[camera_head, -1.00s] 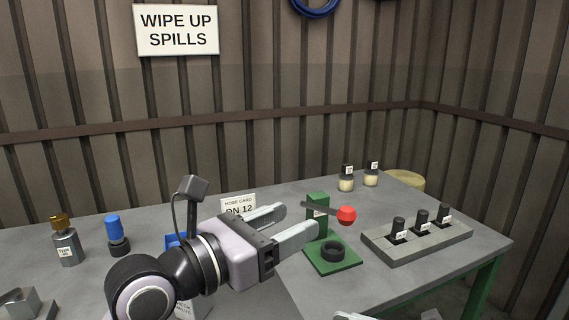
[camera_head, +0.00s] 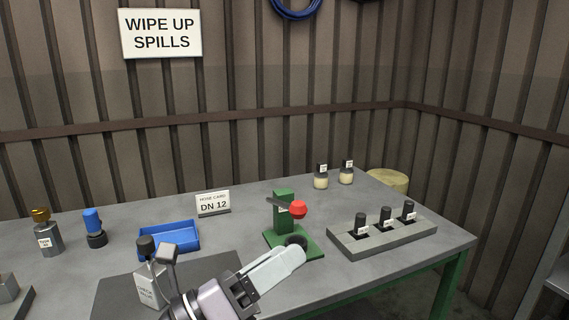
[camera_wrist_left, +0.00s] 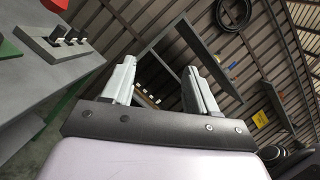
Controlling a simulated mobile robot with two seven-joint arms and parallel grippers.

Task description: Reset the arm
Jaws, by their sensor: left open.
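My left gripper (camera_head: 282,260) is in the lower middle of the camera_head view, above the table's front part. Its fingers point up and right, and in this view they overlap the front of the green press base. In the left wrist view the two fingers (camera_wrist_left: 158,72) stand apart with nothing between them. The green press (camera_head: 284,212) has a red knob (camera_head: 298,209) and a black ring (camera_head: 296,241) on its base, partly hidden by my fingers. I cannot tell whether the fingers touch it. My right gripper is not in view.
The grey table (camera_head: 360,275) holds a block with black-capped pieces (camera_head: 385,238), a blue tray (camera_head: 168,240), a hose card (camera_head: 213,204), a bottle with a dark cap (camera_head: 149,284) on a dark mat, and two jars (camera_head: 321,178) at the back. The table's front right is clear.

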